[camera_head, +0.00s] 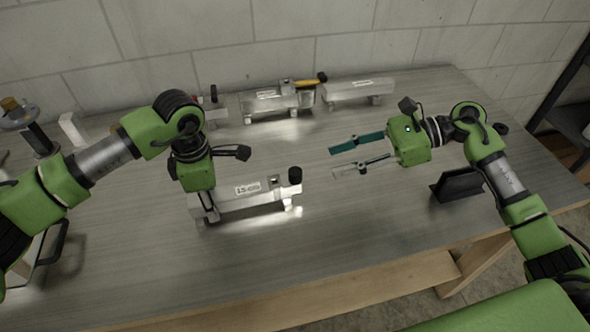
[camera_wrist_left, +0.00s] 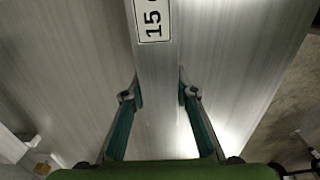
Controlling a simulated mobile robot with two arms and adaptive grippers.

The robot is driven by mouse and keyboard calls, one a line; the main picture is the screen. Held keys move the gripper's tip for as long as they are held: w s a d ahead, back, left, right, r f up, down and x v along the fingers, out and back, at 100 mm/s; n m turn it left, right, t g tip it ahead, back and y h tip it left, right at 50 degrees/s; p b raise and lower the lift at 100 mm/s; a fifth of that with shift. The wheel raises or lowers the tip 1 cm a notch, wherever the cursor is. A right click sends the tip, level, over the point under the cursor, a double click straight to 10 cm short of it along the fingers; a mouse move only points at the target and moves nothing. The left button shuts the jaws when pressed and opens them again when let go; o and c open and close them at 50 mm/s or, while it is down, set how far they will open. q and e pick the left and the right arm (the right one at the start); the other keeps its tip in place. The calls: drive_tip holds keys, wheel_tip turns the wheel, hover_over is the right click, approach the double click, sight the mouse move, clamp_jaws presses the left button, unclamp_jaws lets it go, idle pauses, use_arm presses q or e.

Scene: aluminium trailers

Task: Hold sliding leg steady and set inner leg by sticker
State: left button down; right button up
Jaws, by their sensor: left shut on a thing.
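An aluminium leg (camera_head: 262,200) with a white sticker (camera_head: 247,189) lies along the middle of the table. The sticker seems to read "15" with a unit; it also shows in the left wrist view (camera_wrist_left: 152,20). A black knob (camera_head: 295,175) stands at the leg's right end. My left gripper (camera_head: 207,207) points down and is shut on the leg's left part, one finger on each side of the bar in the left wrist view (camera_wrist_left: 160,95). My right gripper (camera_head: 333,160) is open and empty, pointing left above the table. I cannot tell an inner leg apart from its outer part.
Two more labelled aluminium parts, one left (camera_head: 262,103) and one right (camera_head: 352,93), stand at the back by the wall. A yellow-handled tool (camera_head: 306,83) rests on the left one. A black angled stand (camera_head: 458,184) is at the right. The table's front middle is clear.

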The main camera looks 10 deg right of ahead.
sight(297, 170)
drive_tip(key=x, duration=1.1)
drive_tip(key=shift+w+a, duration=0.1)
drive_tip(key=shift+a, duration=0.05)
